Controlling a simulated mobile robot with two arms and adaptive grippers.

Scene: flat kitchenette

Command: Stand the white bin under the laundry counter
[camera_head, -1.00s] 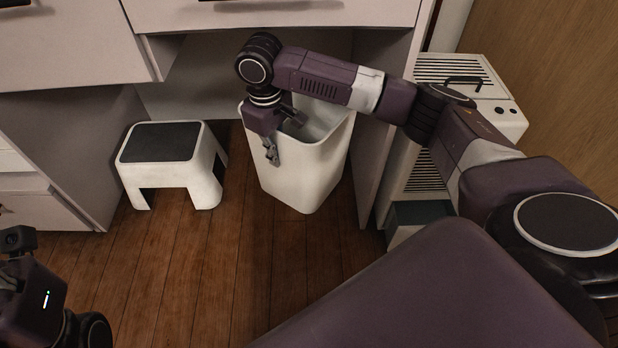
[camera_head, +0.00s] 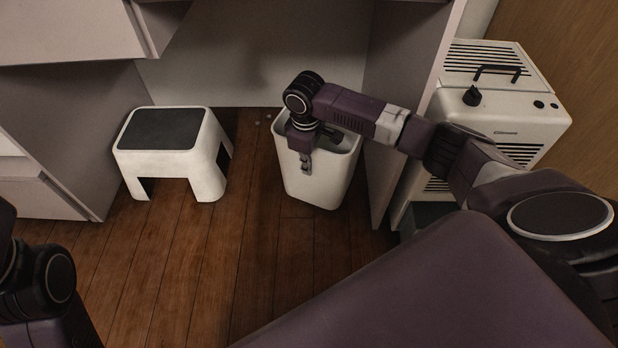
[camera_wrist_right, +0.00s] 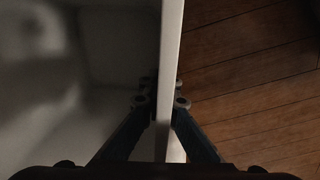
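The white bin (camera_head: 345,180) is upright in the knee space of the laundry counter, just left of the counter's pale right side panel (camera_head: 405,90). Its base looks at or close to the floor; I cannot tell if it touches. My right gripper (camera_head: 306,165) reaches over the near-left rim. In the right wrist view its fingers (camera_wrist_right: 161,103) lie on both sides of the bin's wall (camera_wrist_right: 170,50), closed against it. Part of the bin's opening is hidden by my right arm. My left arm shows at the lower left, but its fingers are out of view.
A white step stool (camera_head: 208,175) with a dark top stands left of the bin, with a floor gap between. A white vented appliance (camera_head: 525,115) stands right of the side panel. The counter's back wall (camera_head: 250,60) is behind. Wooden floor (camera_head: 230,260) in front is clear.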

